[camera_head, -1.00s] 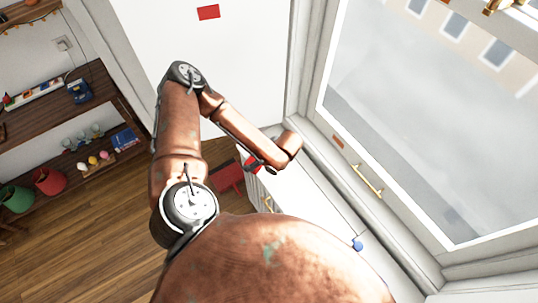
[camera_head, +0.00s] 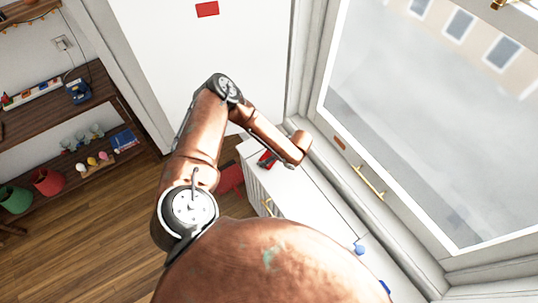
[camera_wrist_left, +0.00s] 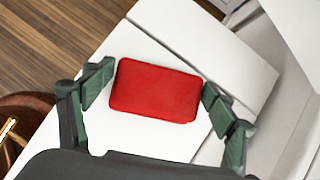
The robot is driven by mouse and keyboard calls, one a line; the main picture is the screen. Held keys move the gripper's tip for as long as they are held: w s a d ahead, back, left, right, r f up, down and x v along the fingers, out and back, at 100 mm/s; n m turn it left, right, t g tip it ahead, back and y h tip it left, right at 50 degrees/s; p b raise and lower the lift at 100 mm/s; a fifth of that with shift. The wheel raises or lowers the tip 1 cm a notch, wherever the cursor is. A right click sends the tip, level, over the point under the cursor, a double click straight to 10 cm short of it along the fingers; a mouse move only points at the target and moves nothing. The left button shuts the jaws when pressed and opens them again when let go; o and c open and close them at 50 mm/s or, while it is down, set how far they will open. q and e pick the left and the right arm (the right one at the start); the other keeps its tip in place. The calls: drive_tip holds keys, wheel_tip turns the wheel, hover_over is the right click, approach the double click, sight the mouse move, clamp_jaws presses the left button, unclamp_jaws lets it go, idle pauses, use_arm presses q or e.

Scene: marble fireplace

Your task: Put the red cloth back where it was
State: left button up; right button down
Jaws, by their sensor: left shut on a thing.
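The red cloth (camera_wrist_left: 155,91) looks like a folded rounded block in the left wrist view. It sits between the two green-padded fingers of my left gripper (camera_wrist_left: 158,86), which is shut on it. In the head view the cloth (camera_head: 266,158) is a small red patch at the end of my left arm, partly hidden by the gripper (camera_head: 268,161). It is over the far end of the white cabinet top (camera_head: 312,197). I cannot tell whether the cloth touches that top. My right gripper does not show.
A window with a brass handle (camera_head: 369,182) borders the cabinet's right side. A blue object (camera_head: 360,250) is on the nearer right. A dark red object (camera_head: 230,178) is low beside the cabinet's left. A wooden shelf (camera_head: 55,105) with toys stands left. Wood floor is open between.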

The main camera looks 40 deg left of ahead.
use_arm(q)
drive_tip(key=o, duration=1)
drive_tip(key=shift+f, duration=0.1)
drive_tip(key=p+v, duration=0.1)
drive_tip(key=v, duration=1.1)
